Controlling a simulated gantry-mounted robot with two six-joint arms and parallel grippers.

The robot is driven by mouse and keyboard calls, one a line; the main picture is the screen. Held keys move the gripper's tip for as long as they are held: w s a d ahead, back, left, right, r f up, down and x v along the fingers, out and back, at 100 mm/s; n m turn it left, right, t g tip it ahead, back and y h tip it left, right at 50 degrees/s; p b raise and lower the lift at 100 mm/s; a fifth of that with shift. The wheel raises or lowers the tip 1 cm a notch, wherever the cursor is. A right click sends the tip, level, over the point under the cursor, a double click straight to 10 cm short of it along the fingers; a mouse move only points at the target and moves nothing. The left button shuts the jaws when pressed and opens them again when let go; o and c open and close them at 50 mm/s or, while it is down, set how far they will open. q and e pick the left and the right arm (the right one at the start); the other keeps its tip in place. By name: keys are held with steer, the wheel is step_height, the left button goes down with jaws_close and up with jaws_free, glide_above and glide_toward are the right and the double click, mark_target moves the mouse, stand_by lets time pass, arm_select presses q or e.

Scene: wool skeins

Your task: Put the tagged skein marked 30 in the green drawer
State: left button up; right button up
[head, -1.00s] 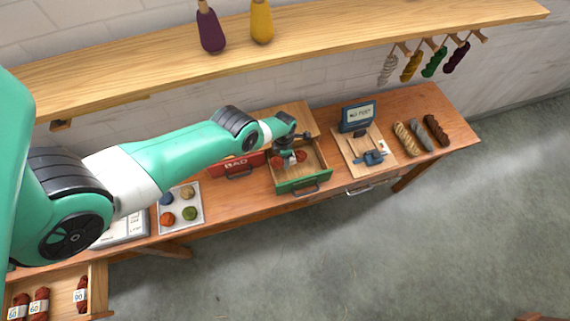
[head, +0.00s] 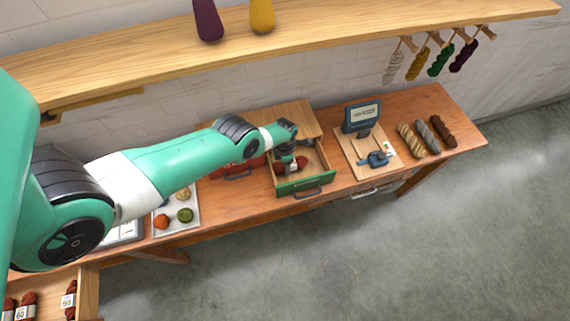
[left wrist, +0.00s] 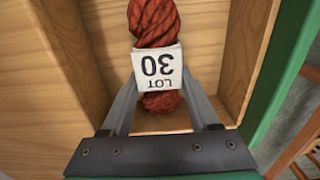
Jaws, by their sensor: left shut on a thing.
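The red skein (left wrist: 153,22) with a white tag reading LOT 30 (left wrist: 158,67) is between the fingers of my left gripper (left wrist: 158,88), which is shut on it. In the left wrist view the skein is inside a wooden drawer. In the head view my left gripper (head: 291,165) is down in the open green-fronted drawer (head: 306,184), with the red skein (head: 301,163) partly hidden by it. I cannot tell whether the skein touches the drawer floor. My right gripper is not in view.
A red drawer front (head: 237,168) is left of the green drawer. A tray of yarn balls (head: 175,215) is at left. An open drawer (head: 88,290) at lower left holds tagged red skeins.

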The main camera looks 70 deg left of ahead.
arm_select(q)
steer(key=o, duration=1.3)
steer(key=shift+o, duration=0.2)
steer(key=shift+r, duration=0.1)
step_height(320, 180, up, 13)
steer(key=p, duration=1.3)
